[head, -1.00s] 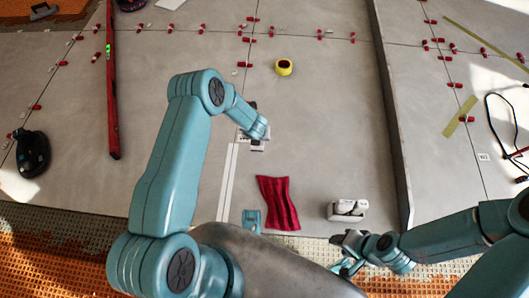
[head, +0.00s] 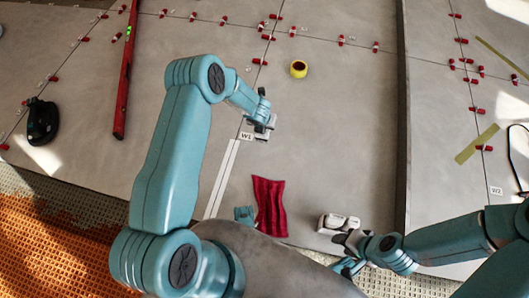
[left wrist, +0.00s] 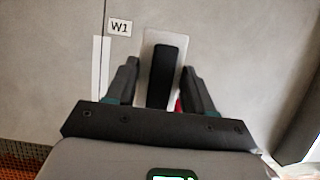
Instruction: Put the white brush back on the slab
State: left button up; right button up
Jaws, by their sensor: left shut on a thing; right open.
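The white brush, a pale flat block with a black handle (left wrist: 165,75), is between the fingers of my left gripper (left wrist: 160,88) in the left wrist view. In the head view my left gripper (head: 262,118) is shut on it, and the pale edge of the brush (head: 262,135) shows just below the fingers. It is over the grey slab (head: 330,130), beside the W1 label (head: 246,136). I cannot tell whether the brush touches the slab. My right gripper (head: 347,262) is open and looks empty, at the slab's front edge.
A red cloth (head: 269,205) and a white container (head: 338,222) with white items lie towards the front. A yellow tape roll (head: 299,69) and a red level (head: 125,75) lie farther back. Red clips line the joints. Slab around the brush is mostly clear.

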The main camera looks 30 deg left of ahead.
pick_arm(q)
notch_tip(320, 180, down, 19)
jog(key=b, duration=0.8)
jog(key=shift+f+b, duration=0.15)
jog(key=shift+b, duration=0.15)
jog(key=shift+f, duration=0.2)
jog(key=shift+r, duration=0.2)
jog(key=shift+f, duration=0.25)
jog(key=o, duration=1.2)
pick_arm(e)
jog(key=w+d+f+t, duration=0.1)
jog(key=w+f+t, duration=0.1)
jog(key=w+f, duration=0.3)
notch_tip(320, 180, down, 4)
jog(key=shift+d+r+h, duration=0.1)
jog(key=shift+d+h, duration=0.05)
jog(key=shift+h, duration=0.15)
